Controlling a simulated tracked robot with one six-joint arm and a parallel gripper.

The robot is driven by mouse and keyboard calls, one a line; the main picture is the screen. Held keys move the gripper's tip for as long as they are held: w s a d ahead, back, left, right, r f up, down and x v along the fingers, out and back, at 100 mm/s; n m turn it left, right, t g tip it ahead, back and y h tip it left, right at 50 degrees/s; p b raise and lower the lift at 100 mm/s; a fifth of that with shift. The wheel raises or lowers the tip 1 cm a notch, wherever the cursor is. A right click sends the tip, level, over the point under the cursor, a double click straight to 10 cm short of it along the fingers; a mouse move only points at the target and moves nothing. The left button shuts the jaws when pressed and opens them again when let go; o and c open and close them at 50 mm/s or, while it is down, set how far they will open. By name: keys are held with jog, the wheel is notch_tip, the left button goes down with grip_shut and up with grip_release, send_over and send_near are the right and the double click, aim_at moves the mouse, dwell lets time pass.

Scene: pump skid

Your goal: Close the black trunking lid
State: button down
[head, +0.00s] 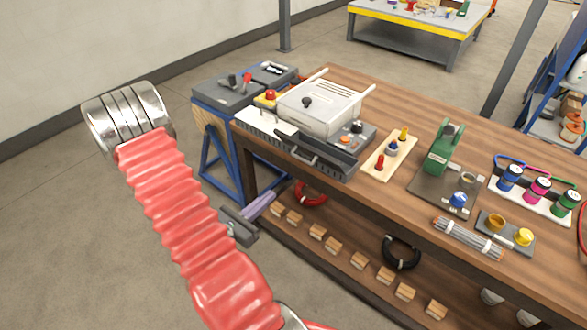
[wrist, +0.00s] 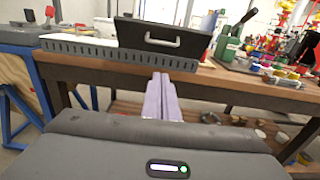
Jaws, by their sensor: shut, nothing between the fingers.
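The slotted grey trunking (head: 266,137) runs along the front edge of the workbench; it also shows in the wrist view (wrist: 100,53). Its black lid (head: 330,158) is at the right part of the trunking. In the wrist view the lid (wrist: 135,32) appears as a raised dark panel with a pale bar handle (wrist: 165,41) facing me. The exact hinge angle is hard to tell. My gripper (head: 263,205), with purple fingers (wrist: 163,84), is shut and empty. It is in front of the bench, below and apart from the trunking and lid.
A white box (head: 322,105) stands behind the trunking on the wooden bench (head: 400,110). A white strip (head: 265,121) lies at the trunking's left part. A blue-framed stand (head: 225,150) is close on the left. Wooden blocks (head: 359,260) lie on the lower shelf.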

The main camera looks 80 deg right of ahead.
dwell(0.4)
jog(key=r+x, duration=0.3)
jog(key=x, duration=0.9)
jog(key=shift+s+d, duration=0.2)
jog(key=shift+d, duration=0.2)
